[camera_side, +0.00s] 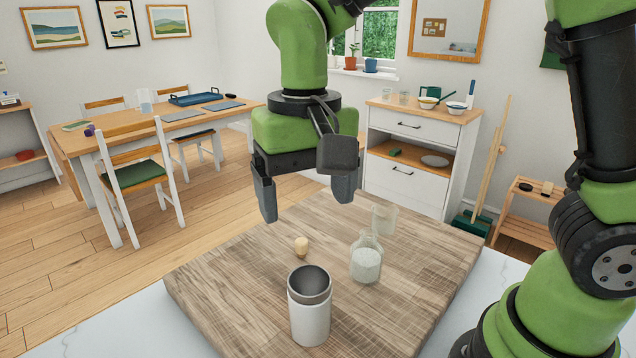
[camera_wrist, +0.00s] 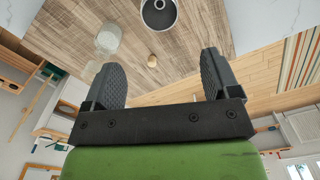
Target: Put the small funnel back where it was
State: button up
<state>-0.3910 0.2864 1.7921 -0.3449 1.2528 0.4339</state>
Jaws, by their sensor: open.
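A white canister (camera_side: 309,318) with a grey metal rim and hollow grey inside stands upright at the board's front. In the wrist view its round opening (camera_wrist: 158,13) is at the top edge. I cannot tell whether the grey part is a small funnel or the canister's lining; no other funnel is clear. A glass bottle of white powder (camera_side: 366,262) stands to its right, and a small cork-like stopper (camera_side: 301,247) lies behind it. My gripper (camera_side: 306,207) is open and empty above the board, pointing down, with the stopper between its fingers' lines in the wrist view (camera_wrist: 161,62).
The wooden board (camera_side: 225,275) lies on a white marble top. A clear glass (camera_side: 386,217) stands behind the bottle. The board's left side is clear. A white cabinet, broom and dining table stand farther off.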

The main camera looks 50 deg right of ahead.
jog(key=s+d+r+t+y, duration=0.1)
jog(key=s+d+r+t, duration=0.2)
jog(key=s, duration=0.3)
jog(key=s+d+r+t+y, duration=0.1)
jog(key=s+d+r+t, duration=0.2)
jog(key=s+d+t, duration=0.1)
jog(key=shift+s+d+r, duration=0.2)
jog(key=shift+s+d, duration=0.4)
jog(key=shift+s, duration=0.4)
